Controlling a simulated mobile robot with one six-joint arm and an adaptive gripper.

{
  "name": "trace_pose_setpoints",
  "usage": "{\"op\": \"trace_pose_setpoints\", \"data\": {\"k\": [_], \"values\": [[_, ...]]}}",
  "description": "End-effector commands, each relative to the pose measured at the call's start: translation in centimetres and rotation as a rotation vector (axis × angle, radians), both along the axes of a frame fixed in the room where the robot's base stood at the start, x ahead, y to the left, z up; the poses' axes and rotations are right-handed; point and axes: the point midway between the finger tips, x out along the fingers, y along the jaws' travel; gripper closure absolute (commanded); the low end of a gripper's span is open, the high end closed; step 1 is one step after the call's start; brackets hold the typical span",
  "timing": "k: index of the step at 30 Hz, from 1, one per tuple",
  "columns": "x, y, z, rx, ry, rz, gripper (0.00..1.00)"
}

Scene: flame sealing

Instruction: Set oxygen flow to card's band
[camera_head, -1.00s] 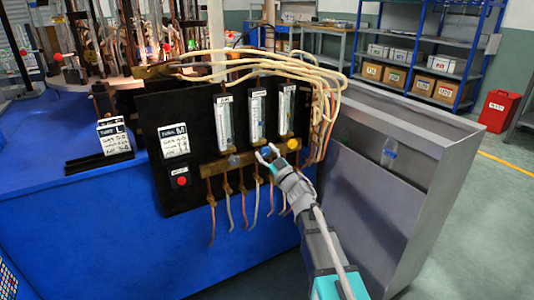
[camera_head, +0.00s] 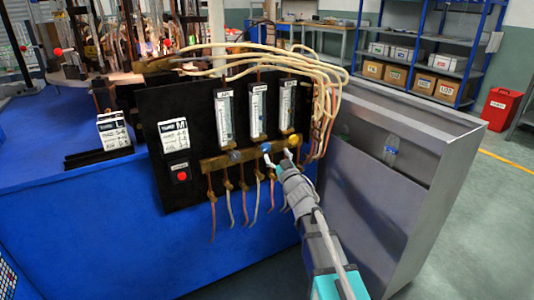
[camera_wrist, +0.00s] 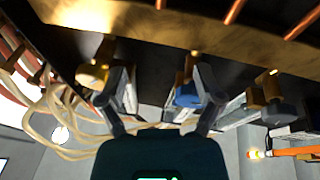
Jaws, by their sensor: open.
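The black gas panel (camera_head: 190,98) carries three upright flowmeters: left (camera_head: 224,117), middle (camera_head: 258,112) and right (camera_head: 287,106). Along the brass manifold (camera_head: 213,164) below are a grey-blue knob (camera_head: 235,156), a blue knob (camera_head: 265,147) and a yellow knob. A white card marked M (camera_head: 173,135) is on the panel's left; its small print is unreadable. My gripper (camera_head: 278,157) is open just below the blue and yellow knobs. In the wrist view the blue knob (camera_wrist: 187,96) appears between the fingers, nearer the right one. The yellow knob (camera_wrist: 92,76) is beside the left finger. Contact cannot be told.
White cards marked L (camera_head: 113,131) stand in a black holder on the blue bench (camera_head: 90,225). A red button (camera_head: 181,176) is below the M card. Pale hoses (camera_head: 330,75) arch over the panel and tubes hang below the manifold. A grey metal bin (camera_head: 425,165) stands close on the right.

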Motion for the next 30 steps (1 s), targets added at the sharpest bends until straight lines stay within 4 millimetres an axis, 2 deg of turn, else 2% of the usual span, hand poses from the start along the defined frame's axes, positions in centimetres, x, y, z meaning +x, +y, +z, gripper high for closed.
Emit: {"op": "trace_pose_setpoints", "data": {"k": [8, 14, 18, 23, 30], "values": [[0.1, -7.8, -3.4, -0.021, 0.253, -0.292, 0.15], [-1.7, -12.7, -7.1, -0.048, 0.490, -0.462, 0.15], [-4.0, -15.6, -9.9, -0.073, 0.673, -0.550, 0.15], [-7.5, -18.0, -12.9, -0.107, 0.894, -0.615, 0.15], [-14.2, -20.1, -16.5, -0.162, 1.244, -0.636, 0.15]]}}
